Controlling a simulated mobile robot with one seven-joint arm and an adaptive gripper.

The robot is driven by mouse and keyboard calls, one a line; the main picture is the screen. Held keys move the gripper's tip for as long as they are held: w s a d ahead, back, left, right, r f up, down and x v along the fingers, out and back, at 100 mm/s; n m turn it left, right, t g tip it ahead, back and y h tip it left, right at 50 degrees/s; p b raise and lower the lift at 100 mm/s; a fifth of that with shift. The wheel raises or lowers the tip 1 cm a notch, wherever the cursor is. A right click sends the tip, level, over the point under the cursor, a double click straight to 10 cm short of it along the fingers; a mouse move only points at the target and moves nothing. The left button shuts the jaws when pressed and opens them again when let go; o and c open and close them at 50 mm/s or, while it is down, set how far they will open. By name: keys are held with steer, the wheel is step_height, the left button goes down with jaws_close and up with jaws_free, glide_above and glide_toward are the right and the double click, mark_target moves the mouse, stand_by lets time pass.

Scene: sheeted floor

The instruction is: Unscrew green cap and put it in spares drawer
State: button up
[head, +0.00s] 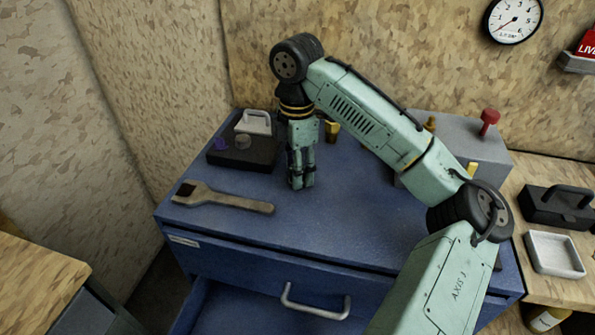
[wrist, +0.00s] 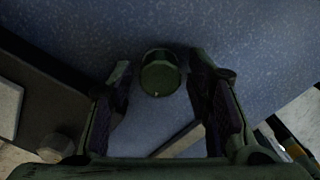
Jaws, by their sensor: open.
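In the wrist view a round dark green cap (wrist: 160,76) lies between the tips of my open gripper (wrist: 159,67), with a gap on each side. I cannot tell what it sits on. In the head view my gripper (head: 301,186) points straight down close above the blue cabinet top (head: 350,215), and the cap is hidden by it. Under the cabinet top, a blue drawer (head: 235,312) with a grey bar handle (head: 315,306) stands pulled out. The part of it in view looks empty.
A black tray (head: 262,160) with small parts is behind left. A grey box (head: 455,140) with a red knob (head: 489,119) stands behind right. A small brass piece (head: 332,130) is behind the gripper.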

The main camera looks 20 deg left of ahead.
steer(key=m, duration=0.9)
steer(key=shift+m, duration=0.4)
steer(key=m, duration=0.4)
steer(key=shift+m, duration=0.3)
steer(key=m, duration=0.5)
steer(key=shift+c, duration=0.6)
